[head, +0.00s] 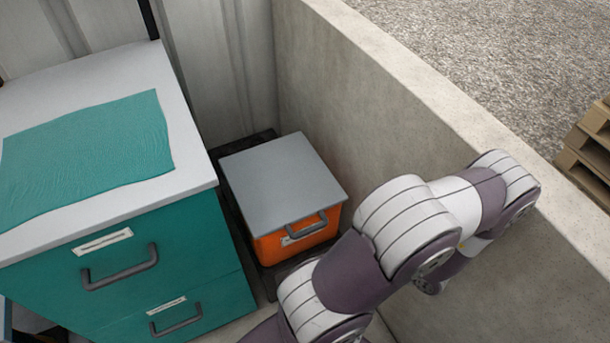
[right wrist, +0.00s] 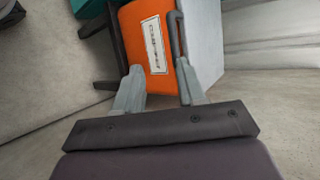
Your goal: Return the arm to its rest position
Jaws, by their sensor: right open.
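My right arm (head: 400,230) reaches in from the bottom of the head view, bent, and extends toward the concrete wall at the right. Its gripper is hidden there. In the right wrist view my right gripper (right wrist: 158,78) is open, with nothing visible between its two grey fingers. Beyond it is the front of an orange box (right wrist: 137,50) with a white label and a dark handle (right wrist: 179,35). The right finger overlaps the handle's lower end in the picture; I cannot tell whether they touch. My left gripper is not in view.
The orange box (head: 266,247) has a grey lid (head: 283,180) and stands on a dark base. A teal drawer cabinet (head: 130,290) with a teal cloth (head: 90,155) on its white top is at the left. A concrete wall (head: 400,100) closes the right side; wooden pallets (head: 590,150) lie beyond.

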